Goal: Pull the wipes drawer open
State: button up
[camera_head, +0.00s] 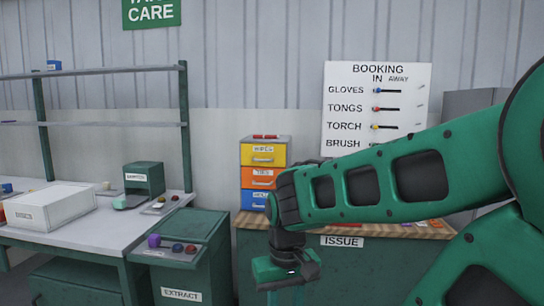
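A small drawer cabinet (289,153) stands on the far counter, with a yellow, an orange and a blue drawer stacked in it. The yellow top drawer (263,155) has a blurred label that seems to read WIPES, and a handle on its front. It looks shut. The orange drawer (259,178) and blue drawer (253,199) below it also look shut. My gripper (286,297) points down in front of the counter, below and nearer than the cabinet, and touches no drawer. Its fingertips run to the bottom edge, so its opening is unclear.
My green arm crosses the right side and hides part of the counter marked ISSUE (342,241). A bench (90,232) at left holds a white DISCS box (50,208). A green EXTRACT cabinet (185,270) bears several small balls. A BOOKING IN board (375,105) stands behind.

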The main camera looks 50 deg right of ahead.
aim_at(270, 155)
jog(key=z, duration=0.55)
jog(key=i, duration=0.95)
jog(key=z, duration=0.95)
jog(key=i, duration=0.6)
jog(key=z, duration=0.3)
